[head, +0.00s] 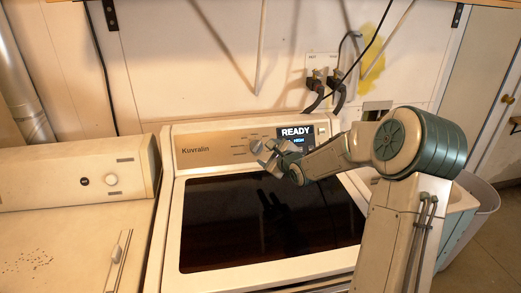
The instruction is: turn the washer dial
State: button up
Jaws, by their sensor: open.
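The washer (188,166) has a dark lid and a raised control panel marked Kuvralin. Its display (295,132) is lit and reads READY, with a smaller line of text below. My gripper (261,151) is in front of the panel, left of and below the display, pointing left. It is open, and its fingers are small in view. I cannot clearly make out the washer dial; my gripper covers that part of the panel, and I cannot tell whether it touches anything there.
Another machine (60,215) with a pale knob (112,180) stands at the left. Hoses and taps (325,80) are on the wall behind the washer. A grey bin (482,205) stands at the right. The space above the dark lid (220,230) is clear.

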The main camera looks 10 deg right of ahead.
aim_at(258, 147)
jog(key=x, duration=0.7)
jog(key=shift+p, duration=0.3)
jog(key=c, duration=1)
